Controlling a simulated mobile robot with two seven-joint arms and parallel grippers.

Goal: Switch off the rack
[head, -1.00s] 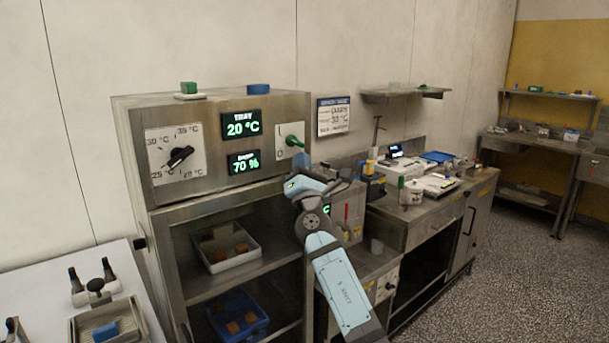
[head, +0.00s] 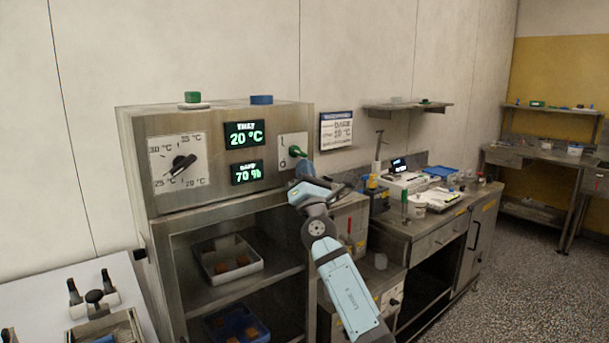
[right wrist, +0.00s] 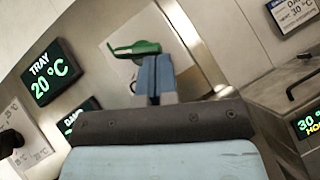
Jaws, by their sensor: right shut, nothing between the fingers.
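The rack (head: 222,196) is a steel cabinet with open shelves and a control panel on top. Its panel has a black dial knob (head: 181,164), a display (head: 243,134) reading 20 °C and one (head: 246,173) reading 70 %. At the panel's right is a green switch lever (head: 298,151) on a plate marked I above and O below; its handle points right. My right gripper (head: 304,167) is shut and empty just below the lever. In the right wrist view the closed blue fingertips (right wrist: 155,72) overlap the lever (right wrist: 138,48); I cannot tell whether they touch. My left gripper is not seen.
A white tray (head: 258,266) and a blue tray (head: 205,327) with brown pieces are on the rack's shelves. A green and a blue item lie on top. A steel bench (head: 425,232) with equipment stands right; a white table (head: 45,285) stands left.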

